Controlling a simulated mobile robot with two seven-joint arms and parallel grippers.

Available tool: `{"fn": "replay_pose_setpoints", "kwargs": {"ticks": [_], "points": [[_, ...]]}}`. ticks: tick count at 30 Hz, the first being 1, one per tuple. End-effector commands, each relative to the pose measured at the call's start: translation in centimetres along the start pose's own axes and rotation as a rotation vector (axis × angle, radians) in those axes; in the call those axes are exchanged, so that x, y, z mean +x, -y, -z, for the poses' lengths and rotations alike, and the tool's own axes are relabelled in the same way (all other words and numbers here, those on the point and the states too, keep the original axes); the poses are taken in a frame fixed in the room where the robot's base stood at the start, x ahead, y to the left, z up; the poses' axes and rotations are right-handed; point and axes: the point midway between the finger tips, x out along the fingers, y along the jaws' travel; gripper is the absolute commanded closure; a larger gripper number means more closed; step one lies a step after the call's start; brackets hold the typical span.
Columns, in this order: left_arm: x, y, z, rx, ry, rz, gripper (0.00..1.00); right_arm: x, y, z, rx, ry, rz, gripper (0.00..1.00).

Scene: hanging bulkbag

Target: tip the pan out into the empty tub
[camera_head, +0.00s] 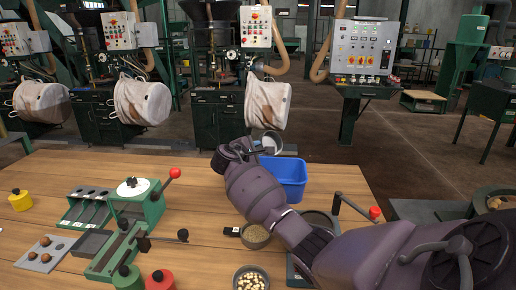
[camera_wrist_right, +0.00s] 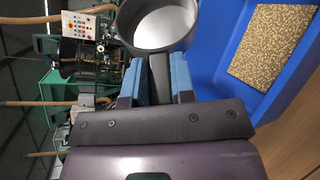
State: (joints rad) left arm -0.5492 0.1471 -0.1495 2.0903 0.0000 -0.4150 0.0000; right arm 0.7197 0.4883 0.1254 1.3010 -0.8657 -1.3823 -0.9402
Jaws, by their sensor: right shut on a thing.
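My right gripper (camera_head: 258,150) is shut on the handle of a dark grey pan (camera_head: 270,143), which it holds up over the back left edge of the blue tub (camera_head: 292,178). In the right wrist view the handle sits between the blue-lined jaws (camera_wrist_right: 159,78). The pan (camera_wrist_right: 124,22) shows a smooth pale inside with no grain visible. The blue tub (camera_wrist_right: 222,75) is beside it, and a flat patch of tan grain (camera_wrist_right: 270,45) lies on its floor. The tub's inside is mostly hidden in the head view. My left gripper is not in view.
A second small pan with grain (camera_head: 256,236) and a bowl of pale pieces (camera_head: 251,279) stand near my right arm. A green press (camera_head: 136,205) and sorting trays fill the table's left. Machines with hanging white bags (camera_head: 268,104) stand behind the table.

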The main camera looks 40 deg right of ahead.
Motion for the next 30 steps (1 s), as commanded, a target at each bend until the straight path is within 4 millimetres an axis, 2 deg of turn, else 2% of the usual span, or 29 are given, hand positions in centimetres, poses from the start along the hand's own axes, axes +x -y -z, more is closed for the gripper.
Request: {"fn": "replay_pose_setpoints", "kwargs": {"ticks": [1,12,24,30], "points": [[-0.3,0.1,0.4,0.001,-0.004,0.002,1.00,-0.1,-0.6,-0.4,-0.016,0.000,0.008,1.00],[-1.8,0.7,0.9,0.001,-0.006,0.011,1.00,-0.2,-0.9,-0.5,-0.176,0.000,0.072,1.00],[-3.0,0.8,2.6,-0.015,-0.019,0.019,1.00,-0.3,-1.2,-0.7,-0.387,0.000,0.159,1.00],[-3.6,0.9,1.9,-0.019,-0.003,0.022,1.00,-0.2,-1.0,-0.5,-0.457,0.000,0.189,1.00]]}}
